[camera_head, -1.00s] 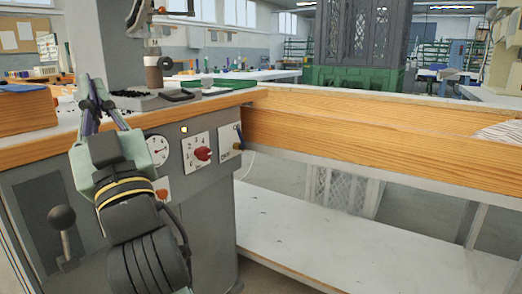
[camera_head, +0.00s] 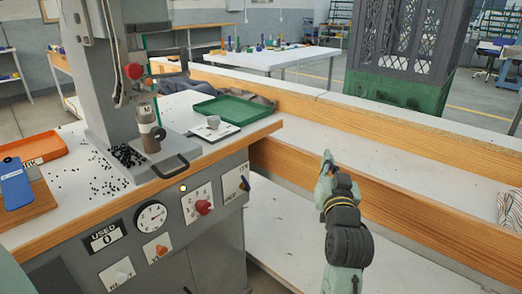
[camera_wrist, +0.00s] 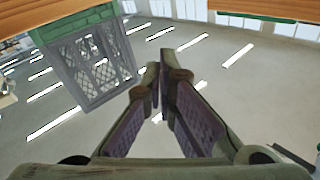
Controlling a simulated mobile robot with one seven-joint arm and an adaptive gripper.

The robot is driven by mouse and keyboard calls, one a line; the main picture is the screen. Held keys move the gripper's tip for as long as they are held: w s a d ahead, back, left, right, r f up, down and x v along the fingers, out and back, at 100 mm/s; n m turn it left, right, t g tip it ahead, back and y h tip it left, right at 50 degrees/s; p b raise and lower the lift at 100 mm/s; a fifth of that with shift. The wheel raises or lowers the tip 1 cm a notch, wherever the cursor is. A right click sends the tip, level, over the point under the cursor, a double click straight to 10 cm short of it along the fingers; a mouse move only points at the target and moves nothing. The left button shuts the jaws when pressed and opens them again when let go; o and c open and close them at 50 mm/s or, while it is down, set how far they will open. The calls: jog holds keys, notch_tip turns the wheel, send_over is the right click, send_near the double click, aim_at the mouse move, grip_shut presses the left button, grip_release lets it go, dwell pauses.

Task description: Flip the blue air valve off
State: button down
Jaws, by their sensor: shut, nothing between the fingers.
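A red selector knob (camera_head: 203,207), a dial gauge (camera_head: 151,217) and a counter (camera_head: 102,238) share the panel. A wooden beam (camera_head: 390,201) runs along the right. A lattice crate (camera_wrist: 88,68) stands beyond my fingers.

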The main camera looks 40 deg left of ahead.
aim_at(246, 183)
jog(key=s+a+f+m+g+y+p, duration=0.4)
jog(key=s+a+f+m+g+y, duration=0.15)
jog(key=s+a+f+m, duration=0.35)
jog(key=w+a+r+n+y+p, duration=0.1)
jog(key=w+a+r+n+p, duration=0.15)
jog(key=w+a, duration=0.4)
jog(key=shift+t, duration=0.35)
jog(key=s+f, duration=0.1)
jog(key=s+a+f+p, duration=0.1)
jog(key=s+a+f, duration=0.1)
jog(key=shift+s, duration=0.25)
jog(key=shift+f+b, duration=0.2)
jog(key=shift+b, duration=0.3)
